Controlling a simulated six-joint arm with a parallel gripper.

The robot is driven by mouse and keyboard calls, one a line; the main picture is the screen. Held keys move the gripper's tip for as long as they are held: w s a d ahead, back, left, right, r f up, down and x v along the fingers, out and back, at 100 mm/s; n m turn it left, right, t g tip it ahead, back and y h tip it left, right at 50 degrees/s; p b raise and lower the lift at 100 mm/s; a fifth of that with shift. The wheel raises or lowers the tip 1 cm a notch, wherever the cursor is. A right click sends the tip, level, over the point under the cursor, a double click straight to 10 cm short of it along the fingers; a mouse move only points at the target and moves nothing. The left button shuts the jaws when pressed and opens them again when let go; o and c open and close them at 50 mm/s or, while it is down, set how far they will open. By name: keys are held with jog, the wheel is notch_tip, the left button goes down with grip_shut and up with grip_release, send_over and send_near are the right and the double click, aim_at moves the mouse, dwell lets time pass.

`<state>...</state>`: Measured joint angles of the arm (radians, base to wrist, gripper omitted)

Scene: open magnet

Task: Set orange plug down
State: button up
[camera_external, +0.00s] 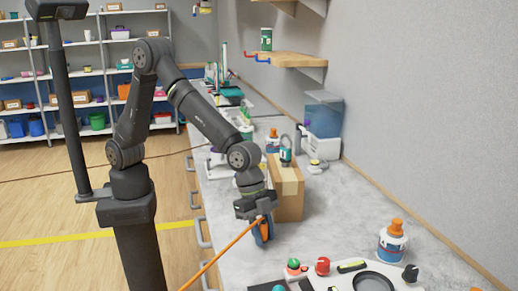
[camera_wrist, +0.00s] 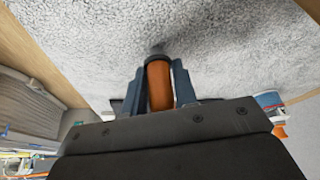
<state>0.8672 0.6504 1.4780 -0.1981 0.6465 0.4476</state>
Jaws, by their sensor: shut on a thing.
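The orange plug (camera_wrist: 159,86) is a short orange cylinder between the two dark blue fingers of my gripper (camera_wrist: 160,72) in the wrist view. The fingers are shut on its sides. In the external view my gripper (camera_external: 262,232) hangs over the front part of the grey counter, near its left edge. An orange cable (camera_external: 222,254) runs from the gripper down to the lower left. The plug itself is mostly hidden by the fingers there. A dark patch like a shadow shows beyond the plug on the counter; I cannot tell whether the plug touches the surface.
A wooden block (camera_external: 290,192) stands close behind my gripper. A white bottle with an orange cap (camera_external: 392,243) stands to the right. A panel with coloured knobs (camera_external: 323,266) and a dark round disc (camera_external: 373,282) lies in front. Bare counter (camera_external: 335,215) lies between block and bottle.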

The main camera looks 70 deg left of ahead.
jog(key=o, duration=1)
jog(key=shift+f, duration=0.15)
jog(key=shift+r, duration=0.4)
jog(key=v, duration=1.1)
jog(key=shift+a+r, duration=0.2)
jog(key=shift+r, duration=0.1)
